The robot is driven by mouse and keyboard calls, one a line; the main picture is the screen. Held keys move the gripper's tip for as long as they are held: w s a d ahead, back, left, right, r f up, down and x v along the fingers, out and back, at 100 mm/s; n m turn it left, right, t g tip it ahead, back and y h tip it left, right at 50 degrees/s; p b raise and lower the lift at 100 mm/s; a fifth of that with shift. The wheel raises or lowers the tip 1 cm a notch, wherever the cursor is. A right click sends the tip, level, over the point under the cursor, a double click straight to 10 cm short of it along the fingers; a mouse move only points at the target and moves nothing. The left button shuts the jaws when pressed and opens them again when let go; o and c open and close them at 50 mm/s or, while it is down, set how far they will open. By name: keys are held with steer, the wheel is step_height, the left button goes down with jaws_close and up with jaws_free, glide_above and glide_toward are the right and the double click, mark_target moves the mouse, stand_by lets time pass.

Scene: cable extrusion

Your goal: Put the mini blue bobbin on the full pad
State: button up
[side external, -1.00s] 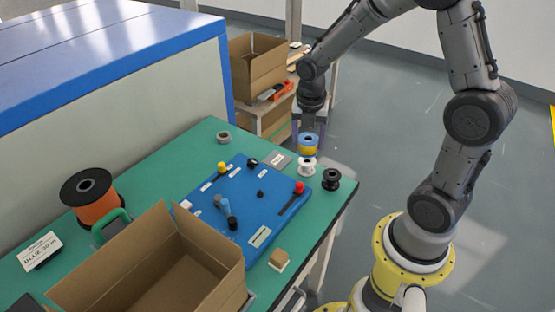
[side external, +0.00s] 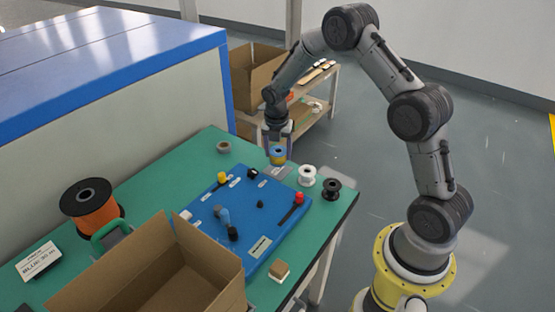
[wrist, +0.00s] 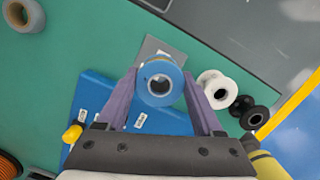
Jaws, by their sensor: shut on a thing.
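The mini blue bobbin (side external: 278,151) has a blue top and a yellow band below it. My gripper (side external: 278,146) is shut on it, with one finger on each side. In the wrist view the bobbin (wrist: 159,96) shows its blue flange and centre hole between the fingers (wrist: 160,82). A grey pad (side external: 284,171) lies flat on the green table, behind the blue board. The bobbin is upright over or just behind it; I cannot tell the gap below. In the wrist view the pad (wrist: 153,47) is partly hidden by the bobbin.
A white spool (side external: 307,176) and a black spool (side external: 331,189) stand right of the pad. The blue board (side external: 245,215) with knobs is in front. A grey tape roll (side external: 223,147) lies to the left.

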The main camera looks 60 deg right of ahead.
steer(key=shift+w+d+f, duration=0.1)
steer(key=shift+w+f, duration=0.15)
steer(key=shift+f, duration=1.5)
steer(key=shift+f, duration=0.2)
steer(key=o, duration=1.3)
steer(key=shift+o, duration=0.2)
steer(key=shift+r, duration=0.1)
